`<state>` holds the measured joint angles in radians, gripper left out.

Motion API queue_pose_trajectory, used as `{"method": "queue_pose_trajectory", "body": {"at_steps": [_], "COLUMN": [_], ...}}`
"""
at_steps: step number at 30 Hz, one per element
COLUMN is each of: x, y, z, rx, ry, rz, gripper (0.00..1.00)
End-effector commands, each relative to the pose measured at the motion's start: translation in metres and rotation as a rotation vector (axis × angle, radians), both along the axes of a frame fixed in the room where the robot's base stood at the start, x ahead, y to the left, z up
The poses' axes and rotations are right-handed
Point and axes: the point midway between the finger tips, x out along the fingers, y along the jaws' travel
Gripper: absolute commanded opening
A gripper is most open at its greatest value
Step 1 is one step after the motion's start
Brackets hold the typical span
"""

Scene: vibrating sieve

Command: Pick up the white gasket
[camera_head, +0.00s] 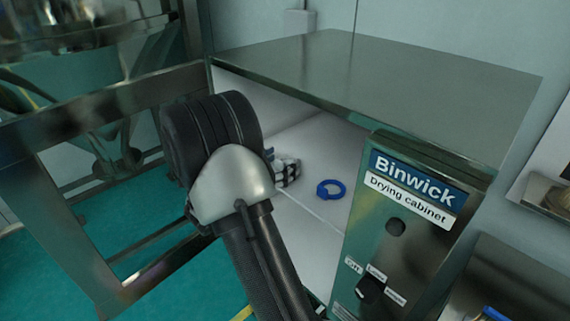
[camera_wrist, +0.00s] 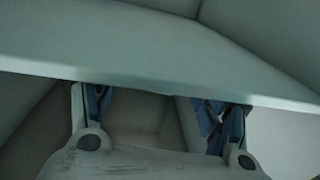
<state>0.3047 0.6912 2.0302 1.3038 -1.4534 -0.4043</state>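I cannot make out a white gasket in either view. A blue ring (camera_head: 331,189) lies on the white floor of the open drying cabinet (camera_head: 440,85). My gripper (camera_head: 290,170) is inside the cabinet, left of the ring and apart from it, partly hidden behind my wrist. In the wrist view my gripper (camera_wrist: 155,100) has its two blue-padded fingers wide apart, with no object clearly seen between them. A pale band (camera_wrist: 150,62) crosses that view at the fingertips; I cannot tell whether it is a cabinet surface or something else.
The cabinet's control panel (camera_head: 395,226), with a knob and labels, stands right of the opening. The cabinet's metal top overhangs the space. A metal frame (camera_head: 60,190) stands at left. Bare white cabinet floor shows around the ring.

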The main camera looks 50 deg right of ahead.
Motion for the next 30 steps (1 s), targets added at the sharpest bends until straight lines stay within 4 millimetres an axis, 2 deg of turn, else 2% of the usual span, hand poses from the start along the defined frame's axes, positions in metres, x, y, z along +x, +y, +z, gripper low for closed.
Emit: {"method": "queue_pose_trajectory", "body": {"at_steps": [13, 20, 23, 30], "x": [0.0, 0.0, 0.0, 0.0], "y": [0.0, 0.0, 0.0, 0.0], "z": [0.0, 0.002, 0.013, 0.063], "rx": [0.0, 0.0, -0.001, -0.001], "ry": [0.0, 0.0, -0.002, -0.004], "rz": [0.0, 0.0, 0.0, 0.001], "gripper": [0.37, 0.37, 0.37, 0.37]}}
